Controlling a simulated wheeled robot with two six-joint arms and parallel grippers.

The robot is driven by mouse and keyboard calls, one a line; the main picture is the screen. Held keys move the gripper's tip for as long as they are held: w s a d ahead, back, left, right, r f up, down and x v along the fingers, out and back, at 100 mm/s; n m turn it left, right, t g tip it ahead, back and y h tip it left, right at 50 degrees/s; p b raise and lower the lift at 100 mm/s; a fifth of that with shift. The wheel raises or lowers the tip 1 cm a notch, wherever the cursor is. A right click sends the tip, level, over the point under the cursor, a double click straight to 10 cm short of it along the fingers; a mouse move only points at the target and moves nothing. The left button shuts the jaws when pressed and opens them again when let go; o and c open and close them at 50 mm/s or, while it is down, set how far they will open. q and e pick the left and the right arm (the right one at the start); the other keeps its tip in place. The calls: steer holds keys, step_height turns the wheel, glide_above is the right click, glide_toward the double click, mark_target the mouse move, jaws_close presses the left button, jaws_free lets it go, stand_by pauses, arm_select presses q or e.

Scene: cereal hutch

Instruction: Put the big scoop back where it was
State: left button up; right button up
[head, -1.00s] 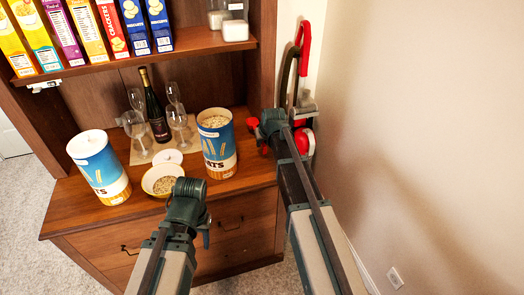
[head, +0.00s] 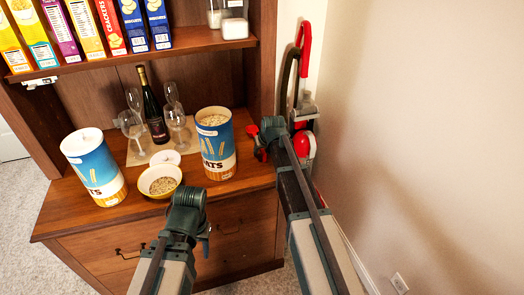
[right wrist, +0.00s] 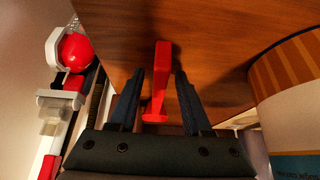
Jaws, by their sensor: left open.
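A red scoop (head: 259,147) is at the right end of the hutch counter, beside the open oats canister (head: 216,150) and partly hidden by my right arm. In the right wrist view the scoop (right wrist: 160,80) stands between the two fingers of my right gripper (right wrist: 160,90), with gaps on both sides. That gripper is open; its fingertips are hidden in the head view. I cannot tell whether the scoop rests fully on the counter. My left gripper (head: 188,200) is open and empty, in front of the counter.
A lidded oats canister (head: 95,168), a yellow bowl of oats (head: 160,180), a white lid (head: 165,157), several glasses and a bottle (head: 152,110) stand on the counter. A red vacuum cleaner (head: 303,100) is right of the hutch. Cereal boxes (head: 95,25) fill the shelf above.

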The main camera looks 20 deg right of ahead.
steer(key=shift+r, duration=0.1)
steer(key=shift+r, duration=0.15)
steer(key=p+v, duration=1.1)
steer(key=v, duration=0.1)
steer(key=s+a+f+n+g, duration=0.1)
steer(key=s+a+g, duration=0.1)
steer(key=s+a, duration=0.3)
steer(key=s+a+f+n+g+h, duration=0.1)
steer(key=s+a, duration=0.5)
steer(key=s, duration=0.7)
steer(key=s+a+f+n+g, duration=0.1)
steer(key=s+a+g, duration=0.2)
steer(key=s, duration=0.6)
steer(key=a, duration=0.2)
steer(key=shift+s+a+h, duration=0.3)
steer(key=shift+s+a, duration=0.05)
steer(key=shift+a, duration=0.05)
steer(key=shift+r+p, duration=0.3)
steer(key=shift+r, duration=0.1)
